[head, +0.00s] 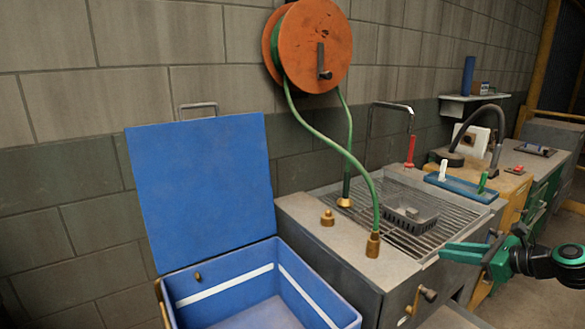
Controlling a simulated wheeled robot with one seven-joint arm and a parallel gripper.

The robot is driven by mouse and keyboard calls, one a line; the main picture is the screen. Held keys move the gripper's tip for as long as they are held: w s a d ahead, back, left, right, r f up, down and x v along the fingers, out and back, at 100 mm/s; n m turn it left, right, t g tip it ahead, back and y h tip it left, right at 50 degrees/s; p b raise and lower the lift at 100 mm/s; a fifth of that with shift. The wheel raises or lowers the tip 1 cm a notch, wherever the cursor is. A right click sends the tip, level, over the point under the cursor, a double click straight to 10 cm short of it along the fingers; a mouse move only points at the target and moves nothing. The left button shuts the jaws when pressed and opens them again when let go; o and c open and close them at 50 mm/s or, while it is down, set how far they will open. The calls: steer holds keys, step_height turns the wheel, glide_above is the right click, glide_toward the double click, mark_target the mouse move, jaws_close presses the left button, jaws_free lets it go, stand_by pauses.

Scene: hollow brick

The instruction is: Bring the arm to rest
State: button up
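My arm reaches in from the right edge, and my gripper (447,252) points left with its green fingers. It is above the front right part of the sink counter, near the grated basin. I see nothing held between the fingers. The fingers are seen nearly side-on, so I cannot tell how far apart they are.
A blue box (330,302) with its lid (200,195) raised stands at the front left. The sink counter (318,243) holds a grey basket (410,216) and brass fittings. An orange hose reel (310,45) hangs above. A blue tray (461,190) lies on the wooden bench behind.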

steer(key=s+a+f+n+g+h, duration=0.25)
steer(key=s+n+g, duration=0.25)
steer(key=s+n, duration=0.25)
steer(key=s+r+n+g+h, duration=0.2)
steer(key=s+n, duration=0.5)
steer(key=s, duration=0.5)
steer(key=s+r+n+g+h, duration=0.2)
steer(key=s+r+n+g, duration=0.2)
steer(key=s, duration=0.9)
steer(key=n, duration=0.3)
steer(key=shift+s+d, duration=0.2)
